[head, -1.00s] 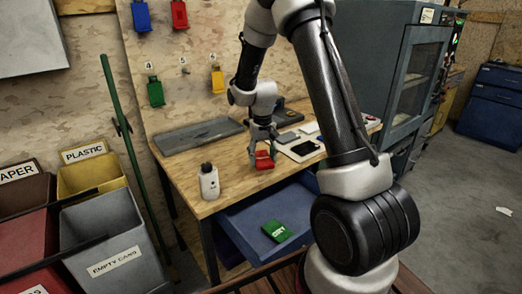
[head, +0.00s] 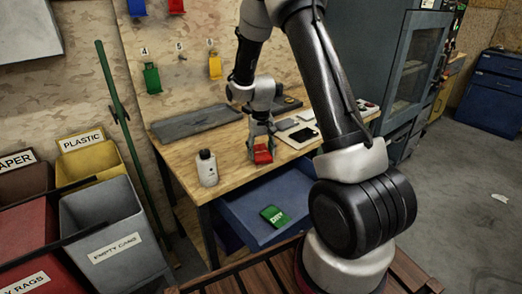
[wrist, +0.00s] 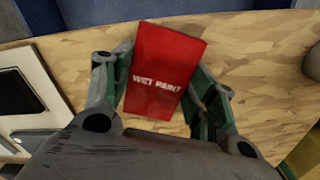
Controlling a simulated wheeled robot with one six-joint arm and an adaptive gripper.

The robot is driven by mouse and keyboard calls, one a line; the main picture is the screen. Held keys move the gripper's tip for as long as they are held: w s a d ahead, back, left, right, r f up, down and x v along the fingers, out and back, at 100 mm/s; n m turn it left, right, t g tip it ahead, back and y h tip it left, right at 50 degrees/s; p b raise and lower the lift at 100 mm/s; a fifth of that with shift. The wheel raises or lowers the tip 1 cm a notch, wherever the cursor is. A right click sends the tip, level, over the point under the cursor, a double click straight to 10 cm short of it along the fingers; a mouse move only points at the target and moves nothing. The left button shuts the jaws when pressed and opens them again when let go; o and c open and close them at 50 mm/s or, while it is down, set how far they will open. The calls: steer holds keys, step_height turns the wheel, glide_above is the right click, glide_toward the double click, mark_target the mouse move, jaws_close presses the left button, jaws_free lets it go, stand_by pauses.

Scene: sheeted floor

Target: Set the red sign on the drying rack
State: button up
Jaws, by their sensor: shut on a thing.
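The red sign (wrist: 165,70), lettered "WET PAINT" in white, sits between the fingers of my gripper (wrist: 160,92) in the wrist view, tilted slightly. My gripper is shut on it. In the head view my gripper (head: 261,145) points down over the front part of the wooden bench (head: 225,150), with the red sign (head: 262,155) at its tips. I cannot tell whether the sign touches the bench top. I cannot identify the drying rack for certain in these views.
A white bottle (head: 206,169) stands left of my gripper. A grey flat board (head: 195,122) lies at the bench's back left. Flat items (head: 298,134) lie to the right. An open blue drawer (head: 245,212) below holds a green sign (head: 274,216). Bins (head: 105,235) stand left.

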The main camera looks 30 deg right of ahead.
steer(key=shift+f, duration=0.45)
steer(key=o, duration=1.1)
